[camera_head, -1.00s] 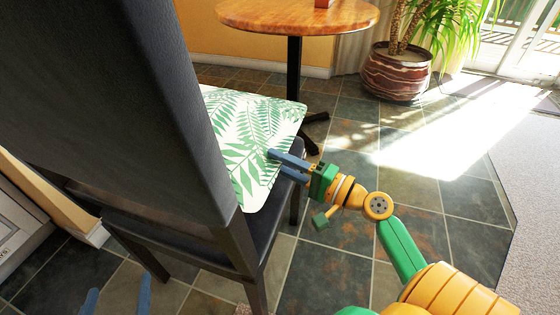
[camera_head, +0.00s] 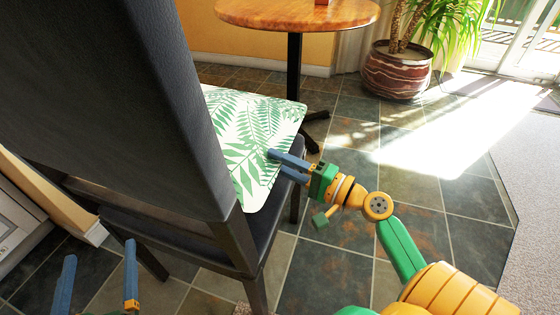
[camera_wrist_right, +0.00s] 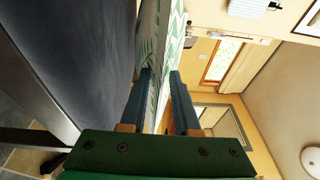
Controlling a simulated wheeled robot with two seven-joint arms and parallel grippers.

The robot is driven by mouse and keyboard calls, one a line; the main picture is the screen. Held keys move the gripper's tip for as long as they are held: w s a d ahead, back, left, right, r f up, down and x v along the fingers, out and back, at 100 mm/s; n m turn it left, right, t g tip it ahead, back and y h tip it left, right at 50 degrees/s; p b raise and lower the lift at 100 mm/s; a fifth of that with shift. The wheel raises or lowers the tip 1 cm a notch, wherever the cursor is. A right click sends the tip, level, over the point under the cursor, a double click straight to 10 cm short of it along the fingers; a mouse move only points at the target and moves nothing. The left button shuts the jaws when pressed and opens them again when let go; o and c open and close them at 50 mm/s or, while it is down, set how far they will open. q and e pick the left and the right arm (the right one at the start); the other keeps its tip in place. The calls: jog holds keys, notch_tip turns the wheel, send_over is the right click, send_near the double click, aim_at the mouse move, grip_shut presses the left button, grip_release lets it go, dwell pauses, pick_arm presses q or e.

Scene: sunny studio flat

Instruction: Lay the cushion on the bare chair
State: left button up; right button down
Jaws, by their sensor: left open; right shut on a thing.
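The cushion (camera_head: 255,135) is white with green fern leaves. It lies roughly flat over the seat of the black chair (camera_head: 205,215), its near part hidden behind the chair's tall backrest. I cannot tell if its whole underside touches the seat. My left gripper (camera_head: 98,265) is open and empty, low at the bottom left, behind the backrest and apart from the cushion.
A round wooden table (camera_head: 295,14) stands beyond the chair. A large potted plant (camera_head: 396,72) is at the back right. A pale cabinet (camera_head: 20,215) is at the left edge. Tiled floor (camera_head: 420,190) is clear to the right, beside a grey carpet (camera_head: 540,190).

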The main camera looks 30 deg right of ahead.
jog(key=shift+f+b, duration=0.55)
jog(key=shift+b, duration=0.05)
dwell(0.3)
jog(key=c, duration=0.6)
grip_release()
jog(key=shift+o, duration=0.2)
